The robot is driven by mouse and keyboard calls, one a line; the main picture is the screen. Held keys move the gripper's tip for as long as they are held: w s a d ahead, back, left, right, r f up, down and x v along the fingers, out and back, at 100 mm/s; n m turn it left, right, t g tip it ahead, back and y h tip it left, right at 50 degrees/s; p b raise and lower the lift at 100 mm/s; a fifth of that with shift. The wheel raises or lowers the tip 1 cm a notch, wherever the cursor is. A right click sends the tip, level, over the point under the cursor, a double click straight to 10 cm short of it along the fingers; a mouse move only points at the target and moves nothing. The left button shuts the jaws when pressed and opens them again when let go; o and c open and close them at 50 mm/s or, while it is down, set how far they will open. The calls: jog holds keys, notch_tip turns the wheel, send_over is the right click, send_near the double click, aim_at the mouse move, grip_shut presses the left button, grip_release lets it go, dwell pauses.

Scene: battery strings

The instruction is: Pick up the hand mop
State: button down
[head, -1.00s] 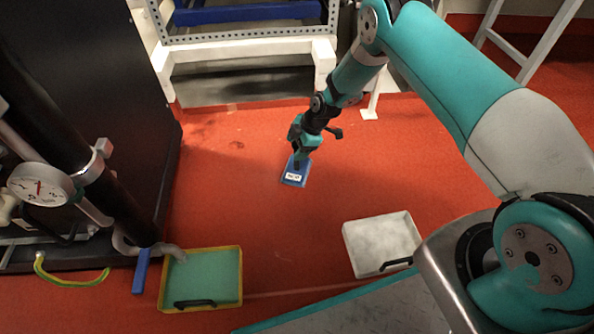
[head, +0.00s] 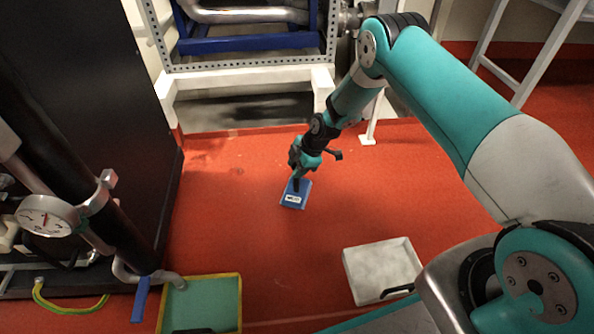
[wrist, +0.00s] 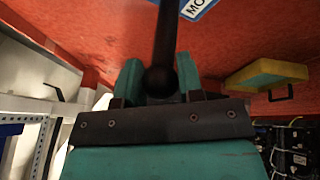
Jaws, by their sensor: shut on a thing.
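The hand mop (head: 295,201) is a flat blue pad with a white label and a dark upright handle. It shows in the middle of the red floor in the head view. My gripper (head: 297,176) is right above the pad, shut on the handle. In the wrist view the dark handle (wrist: 166,35) runs between the two teal fingers of my gripper (wrist: 158,80), its round end between them. A corner of the blue pad (wrist: 198,8) with part of its lettering shows at the top. I cannot tell whether the pad touches the floor.
A white tray (head: 361,291) lies at right, near my base. A yellow-rimmed green tray (head: 238,300) lies at lower left, beside pipes with a gauge (head: 45,216) and a blue lever (head: 141,298). A metal frame on white beams (head: 250,77) stands behind. Red floor around the mop is clear.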

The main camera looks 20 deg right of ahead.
notch_tip(320, 180, up, 18)
jog(key=p, duration=0.8)
jog(key=shift+f, duration=0.1)
jog(key=c, duration=1.6)
grip_release()
